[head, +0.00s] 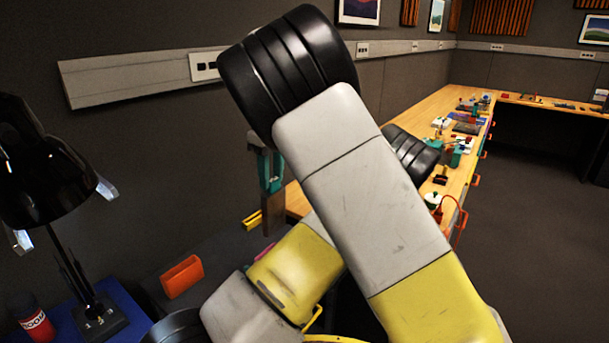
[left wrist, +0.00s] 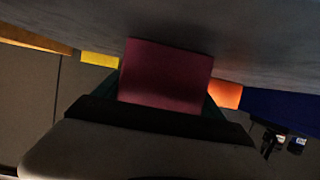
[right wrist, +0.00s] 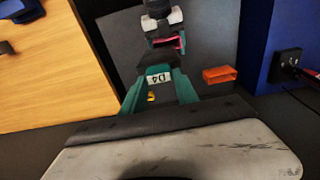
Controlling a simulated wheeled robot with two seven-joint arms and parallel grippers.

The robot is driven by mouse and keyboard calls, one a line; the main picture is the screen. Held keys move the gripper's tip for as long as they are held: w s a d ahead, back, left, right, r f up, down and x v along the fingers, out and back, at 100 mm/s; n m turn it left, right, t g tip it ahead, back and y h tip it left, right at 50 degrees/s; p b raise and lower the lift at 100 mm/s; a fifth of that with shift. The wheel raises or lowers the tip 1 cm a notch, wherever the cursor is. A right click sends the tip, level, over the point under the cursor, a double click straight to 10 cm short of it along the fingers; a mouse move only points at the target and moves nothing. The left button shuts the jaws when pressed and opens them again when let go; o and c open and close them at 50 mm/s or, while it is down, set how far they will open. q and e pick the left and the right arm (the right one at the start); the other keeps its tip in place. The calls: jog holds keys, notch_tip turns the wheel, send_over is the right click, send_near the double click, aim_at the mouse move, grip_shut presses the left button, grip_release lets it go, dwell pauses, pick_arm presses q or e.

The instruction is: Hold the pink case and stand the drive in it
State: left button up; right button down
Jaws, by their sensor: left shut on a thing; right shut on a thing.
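My right gripper (head: 270,178) points down in the head view, its teal fingers shut on the drive (head: 273,214), a dark grey-brown slab hanging below them. In the right wrist view the drive shows a white label (right wrist: 159,78) between the fingers. My left gripper is shut on the pink case (left wrist: 165,75), which fills the space between its fingers in the left wrist view. The pink case also shows beyond the drive in the right wrist view (right wrist: 168,43). In the head view my left arm hides most of it. The drive appears apart from the case; the exact gap is unclear.
An orange case (head: 181,277) stands on the dark surface, left of the grippers. A yellow piece (head: 252,218) lies near the wooden bench edge. A black lamp (head: 50,180) and a red can (head: 37,325) stand at left, near a blue mat (head: 135,318).

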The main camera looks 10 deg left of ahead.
jog(key=shift+s+a+r, duration=0.2)
jog(key=shift+s+a, duration=0.75)
jog(key=shift+a, duration=0.1)
send_over(264, 224)
jog(key=w, duration=0.2)
jog(key=shift+s+a+f, duration=0.1)
jog(key=shift+s+f, duration=0.05)
jog(key=shift+f, duration=1.3)
jog(key=shift+s+a+f, duration=0.1)
jog(key=shift+f, duration=1.3)
jog(key=shift+f, duration=4.45)
